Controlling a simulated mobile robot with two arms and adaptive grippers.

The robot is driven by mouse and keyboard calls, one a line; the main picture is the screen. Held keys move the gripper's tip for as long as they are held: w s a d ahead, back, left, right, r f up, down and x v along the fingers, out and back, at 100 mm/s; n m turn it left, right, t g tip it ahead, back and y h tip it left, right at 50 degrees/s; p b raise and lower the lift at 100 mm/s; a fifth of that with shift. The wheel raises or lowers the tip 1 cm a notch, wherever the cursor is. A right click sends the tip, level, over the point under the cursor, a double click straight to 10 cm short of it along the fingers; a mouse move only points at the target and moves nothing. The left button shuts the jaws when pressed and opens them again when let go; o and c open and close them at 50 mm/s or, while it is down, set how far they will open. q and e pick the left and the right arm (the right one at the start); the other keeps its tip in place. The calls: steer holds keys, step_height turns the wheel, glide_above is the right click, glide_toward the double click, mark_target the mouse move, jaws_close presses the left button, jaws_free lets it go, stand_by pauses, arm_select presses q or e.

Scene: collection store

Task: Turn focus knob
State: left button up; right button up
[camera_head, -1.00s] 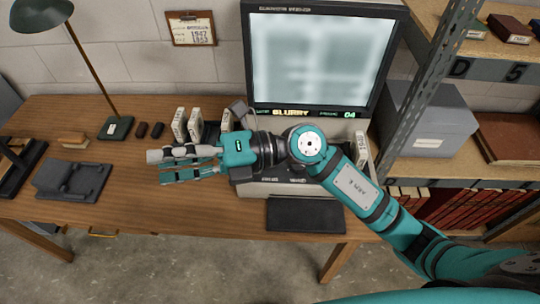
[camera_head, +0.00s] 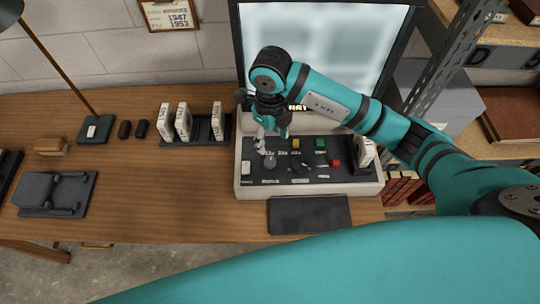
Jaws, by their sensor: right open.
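The reader console (camera_head: 238,165) stands on the desk below a lit screen (camera_head: 308,35) that shows only pale, blurred patches. On its dark sloped panel is a grey round knob (camera_head: 270,161) at the left, and a dark knob (camera_head: 300,167) near the middle; I cannot read which one is the focus knob. My right gripper (camera_head: 267,141) is open and points down at the left part of the panel, just above and behind the grey knob. I cannot tell whether it touches anything. My right arm hides part of the screen's lower edge and its status line. My left gripper is out of view.
Yellow (camera_head: 296,143), green (camera_head: 320,144) and red (camera_head: 336,163) buttons sit right of the gripper. White boxes stand in a dark rack (camera_head: 204,133) at left and one (camera_head: 362,150) at the console's right end. A dark mat (camera_head: 310,215) lies in front.

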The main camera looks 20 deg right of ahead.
glide_above(270, 161)
step_height(270, 161, down, 4)
steer(key=shift+f+p, duration=0.1)
steer(key=shift+p, duration=0.3)
step_height(270, 161, down, 5)
steer(key=shift+s+r+p, duration=0.1)
steer(key=shift+p, duration=0.4)
steer(key=shift+f, duration=1.45)
steer(key=c, duration=1)
steer(key=shift+c, duration=0.7)
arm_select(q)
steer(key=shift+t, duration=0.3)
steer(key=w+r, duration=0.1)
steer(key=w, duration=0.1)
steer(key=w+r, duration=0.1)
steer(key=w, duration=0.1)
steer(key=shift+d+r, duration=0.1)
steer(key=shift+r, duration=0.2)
